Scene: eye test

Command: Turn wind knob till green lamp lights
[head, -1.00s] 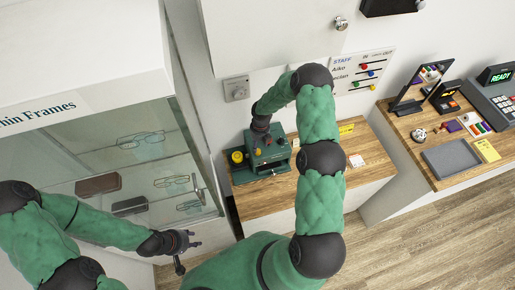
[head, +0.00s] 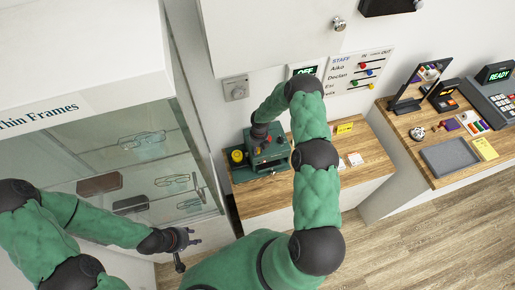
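A dark green machine (head: 270,160) stands on the wooden counter near the wall, with a round yellow part (head: 237,156) at its left and a small red spot (head: 282,140) on top. My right gripper (head: 259,138) points down at the machine's top left. Its fingers are too small and dark to show whether they hold a knob. I cannot make out the wind knob or a lit green lamp on the machine. My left gripper (head: 187,247) is apart from everything, low in front of the glass cabinet, with its fingers spread and empty.
The glass cabinet (head: 140,165) with spectacles and cases stands close on the left. A second counter (head: 405,125) holds a grey tray (head: 450,157).

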